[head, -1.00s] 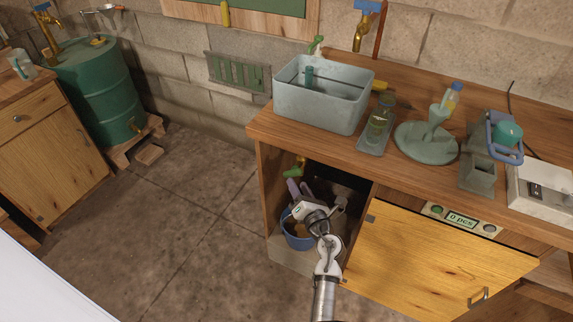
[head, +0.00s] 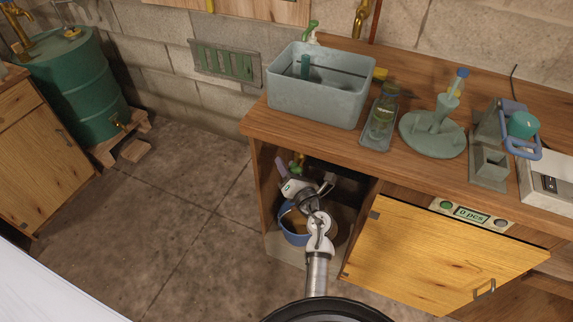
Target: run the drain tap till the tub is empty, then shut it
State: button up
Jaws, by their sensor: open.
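The grey-blue tub (head: 316,98) stands on the wooden counter above an open cupboard bay. Its inside shows a dark line and a small green upright piece; I cannot tell how much liquid it holds. The drain tap (head: 301,159), brass with a green handle, hangs under the counter in the bay's upper part. My gripper (head: 288,168) is open, with mauve fingers pointing up close to the tap handle. I cannot tell whether they touch it. My wrist hides part of the bay. A blue bucket (head: 292,232) with brownish contents stands below.
The cupboard door (head: 440,255) is to the right of the bay, under a small display (head: 470,214). A bottle on a tray (head: 378,140), a green stand (head: 432,140) and a clamp device (head: 490,165) are on the counter. Floor at left is clear; a green barrel (head: 85,85) stands behind.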

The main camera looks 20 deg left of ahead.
jog(key=shift+c, duration=0.3)
grip_shut()
jog(key=shift+f+t+b, duration=0.15)
jog(key=shift+t+b, duration=0.15)
jog(key=shift+b, duration=0.5)
jog(key=m+t+b, duration=0.1)
jog(key=m+b, duration=0.1)
jog(key=b, duration=0.2)
jog(key=m+t+y+b, duration=0.1)
jog(key=m+t+b, duration=0.1)
jog(key=b, duration=0.3)
jog(key=r+m+t+b, duration=0.1)
jog(key=m+t+b, duration=0.1)
jog(key=m+b, duration=0.1)
jog(key=shift+d+r+y+b, duration=0.15)
jog(key=shift+y+b, duration=0.15)
jog(key=shift+b, duration=0.4)
